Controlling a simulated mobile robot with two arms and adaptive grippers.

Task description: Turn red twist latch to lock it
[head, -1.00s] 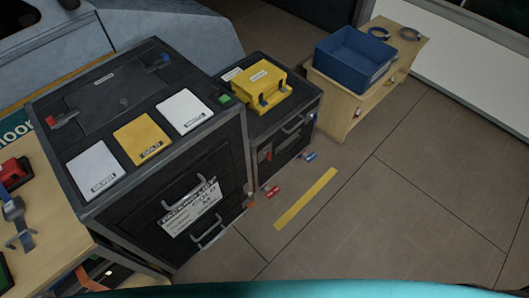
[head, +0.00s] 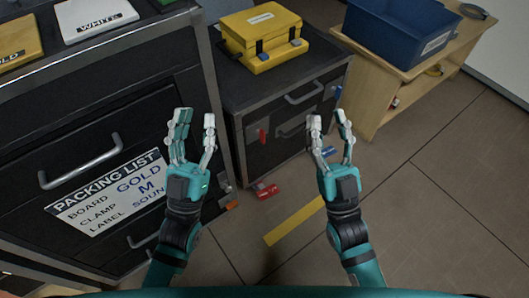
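A red twist latch (head: 262,131) sits on a metal plate at the left side of the small black case's front. Its handle looks about upright; whether it is locked I cannot tell. A blue latch (head: 334,90) is at the right side of the same front. My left gripper (head: 196,118) is open and empty, to the left of the red latch in the picture and in front of the large black case. My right gripper (head: 328,120) is open and empty, to the right of the red latch. Neither gripper touches a latch.
The small case (head: 222,82) carries a yellow case (head: 262,30). The large black case (head: 115,92) with a packing list (head: 112,192) fills the left. Red (head: 265,191) and blue pieces lie on the floor near a yellow strip (head: 294,221). A blue bin (head: 400,38) stands on a wooden shelf.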

